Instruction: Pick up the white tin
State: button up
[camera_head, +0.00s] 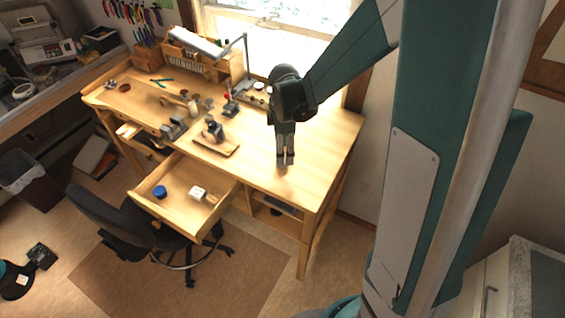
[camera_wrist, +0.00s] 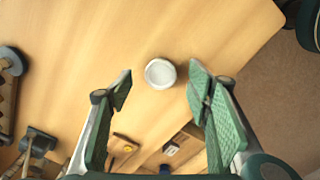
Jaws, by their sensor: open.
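The white tin (camera_wrist: 160,73) is small and round with a pale lid. In the wrist view it stands on the bare wooden tabletop, near the middle of the picture and in line with the gap between my fingertips. My gripper (camera_head: 286,161) points down over the right part of the workbench in the head view. In the wrist view my gripper (camera_wrist: 161,80) is open, with one green-padded finger on each side of the tin and neither seen touching it. The height of the fingertips above the tin is hard to judge. I cannot make out the tin in the head view.
The workbench (camera_head: 330,135) is clear around my gripper. A vise-like tool on a board (camera_head: 215,140) stands to the left. An open drawer (camera_head: 165,208) holds a blue round item (camera_head: 160,191) and a white block (camera_head: 198,193). A lamp (camera_head: 245,60) stands behind.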

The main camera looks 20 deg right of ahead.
jog(key=shift+f, duration=2.4)
jog(key=shift+c, duration=0.7)
jog(key=c, duration=0.9)
